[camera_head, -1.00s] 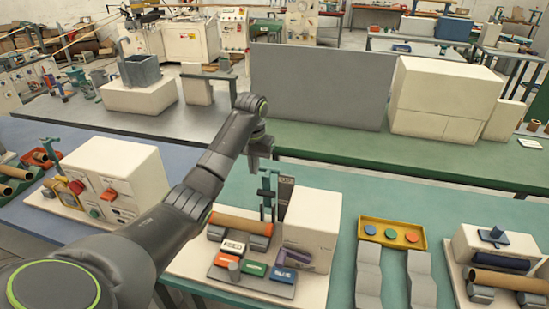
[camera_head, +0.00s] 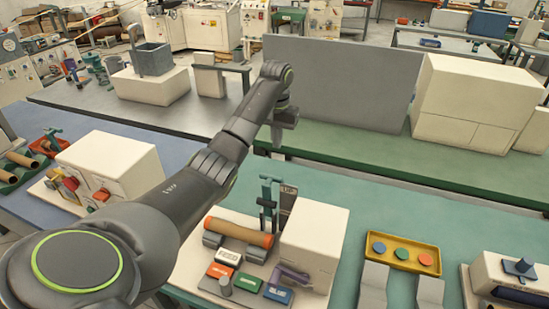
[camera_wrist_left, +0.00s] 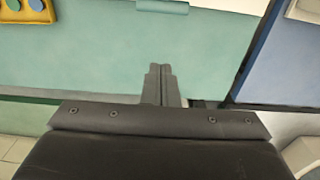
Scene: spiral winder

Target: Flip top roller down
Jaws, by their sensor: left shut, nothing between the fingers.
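The spiral winder (camera_head: 312,240) stands on the teal table, a cream box on a cream base. A brown tube (camera_head: 238,232) lies across grey rollers (camera_head: 214,240) at its left side. A green upright bracket (camera_head: 267,200) rises behind the tube; I cannot clearly make out the top roller on it. My left gripper (camera_head: 279,138) is shut and empty, above and behind the bracket, apart from it. In the left wrist view its closed fingers (camera_wrist_left: 160,70) point over bare teal tabletop. My right gripper is not in view.
Orange, green and blue buttons (camera_head: 248,283) sit on the winder's front base. A yellow tray (camera_head: 433,262) with coloured discs is to the right. Another cream machine (camera_head: 112,165) is at left. A large grey panel (camera_head: 340,85) stands behind.

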